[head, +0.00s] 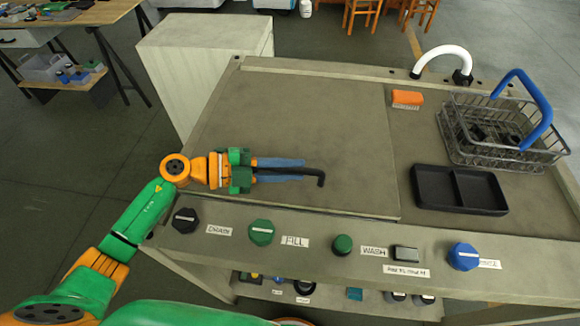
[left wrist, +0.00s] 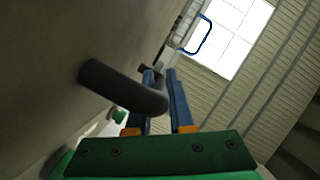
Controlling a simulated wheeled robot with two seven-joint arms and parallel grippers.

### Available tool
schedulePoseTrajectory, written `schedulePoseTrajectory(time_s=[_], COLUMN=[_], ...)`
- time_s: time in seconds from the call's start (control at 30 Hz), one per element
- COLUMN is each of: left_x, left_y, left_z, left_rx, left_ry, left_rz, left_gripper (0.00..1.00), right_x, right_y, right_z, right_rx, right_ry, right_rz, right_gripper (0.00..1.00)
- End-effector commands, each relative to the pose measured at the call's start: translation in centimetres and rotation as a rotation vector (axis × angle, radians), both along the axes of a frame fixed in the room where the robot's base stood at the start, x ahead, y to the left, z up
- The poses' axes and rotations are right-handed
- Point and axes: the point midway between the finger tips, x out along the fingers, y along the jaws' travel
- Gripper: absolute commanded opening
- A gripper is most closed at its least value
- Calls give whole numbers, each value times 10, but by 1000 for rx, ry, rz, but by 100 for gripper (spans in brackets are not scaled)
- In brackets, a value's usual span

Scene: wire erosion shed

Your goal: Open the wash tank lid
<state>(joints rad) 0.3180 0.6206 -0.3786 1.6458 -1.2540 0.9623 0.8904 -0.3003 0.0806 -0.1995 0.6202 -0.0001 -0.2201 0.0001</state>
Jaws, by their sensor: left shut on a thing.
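The wash tank lid (head: 310,110) is a large flat grey-brown panel over the left part of the tank top. It looks flat, or very nearly flat, with its front edge just behind the control panel. A black bar handle (head: 319,179) stands near the lid's front edge. My left gripper (head: 300,170) reaches in from the left, its blue fingers shut on the handle. The left wrist view shows the bent handle (left wrist: 120,88) passing between the blue fingers (left wrist: 160,85), with the lid surface (left wrist: 40,70) at left. My right gripper is not in view.
The front panel has several knobs, including a green one (head: 261,232) and a blue one (head: 463,256). Right of the lid are an orange block (head: 407,98), a black tray (head: 459,190), a wire basket (head: 548,158) and a white spout (head: 440,53). A pale cabinet (head: 205,65) stands behind left.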

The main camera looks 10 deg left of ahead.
Motion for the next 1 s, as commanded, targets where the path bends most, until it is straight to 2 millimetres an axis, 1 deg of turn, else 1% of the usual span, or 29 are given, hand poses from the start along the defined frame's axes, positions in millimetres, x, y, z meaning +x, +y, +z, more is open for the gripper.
schedulePoseTrajectory(time_s=[0.4,0.47,0.57,0.67,0.83,0.9,1.0], left_x=[0,0,1,4,14,20,32], left_y=[0,0,0,0,0,0,0], left_z=[0,2,13,33,79,100,127], left_rx=[0,1,1,0,0,0,-1], left_ry=[1,4,18,51,125,123,119], left_rz=[-1,0,-1,0,1,1,2], left_gripper=[0,0,0,0,0,0,0], right_x=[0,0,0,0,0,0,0], right_y=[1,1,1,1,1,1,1], right_z=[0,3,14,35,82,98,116], right_rx=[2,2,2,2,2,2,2], right_ry=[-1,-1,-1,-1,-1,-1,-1], right_rz=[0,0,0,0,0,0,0], right_gripper=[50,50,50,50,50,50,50])
